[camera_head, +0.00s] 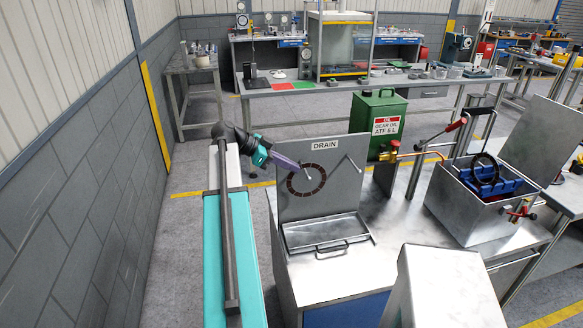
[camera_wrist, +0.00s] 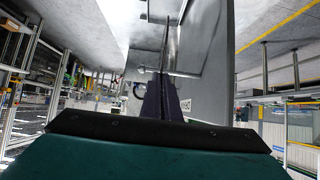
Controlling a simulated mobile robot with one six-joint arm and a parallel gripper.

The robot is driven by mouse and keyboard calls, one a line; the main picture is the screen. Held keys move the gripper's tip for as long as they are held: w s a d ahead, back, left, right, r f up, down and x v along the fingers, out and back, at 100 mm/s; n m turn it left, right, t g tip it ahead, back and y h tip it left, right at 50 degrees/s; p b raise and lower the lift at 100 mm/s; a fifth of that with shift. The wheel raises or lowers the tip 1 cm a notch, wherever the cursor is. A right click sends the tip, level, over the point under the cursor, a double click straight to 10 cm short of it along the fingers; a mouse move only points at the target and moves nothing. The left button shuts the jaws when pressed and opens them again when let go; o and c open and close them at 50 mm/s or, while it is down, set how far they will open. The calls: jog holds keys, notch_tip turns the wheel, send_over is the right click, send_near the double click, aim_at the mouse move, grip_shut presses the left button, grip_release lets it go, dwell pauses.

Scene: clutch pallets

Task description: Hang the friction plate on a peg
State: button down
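The friction plate (camera_head: 293,190) is a thin brown segmented ring, upright in front of the grey drain board (camera_head: 338,200). My gripper (camera_head: 297,166) reaches in from the left, and its purple fingers meet the ring's upper left rim. In the wrist view the fingers (camera_wrist: 167,100) are close together, with the plate (camera_wrist: 170,45) seen as a thin dark edge beyond them. The left peg's pale tip (camera_head: 309,177) shows inside the ring's hole, so the ring appears to be around it. The right peg (camera_head: 355,164) is bare.
A drain tray (camera_head: 325,232) with a handle lies below the board. A green oil can (camera_head: 365,110) stands behind it. At right, an open metal tank (camera_head: 480,215) holds a blue rack (camera_head: 505,186) and another dark ring (camera_head: 497,162). A wall closes the left side.

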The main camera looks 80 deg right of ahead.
jog(key=shift+f+b, duration=0.4)
jog(key=shift+f, duration=0.1)
jog(key=c, duration=1.9)
grip_release()
jog(key=shift+c, duration=0.2)
jog(key=shift+f, duration=0.1)
jog(key=v, duration=0.7)
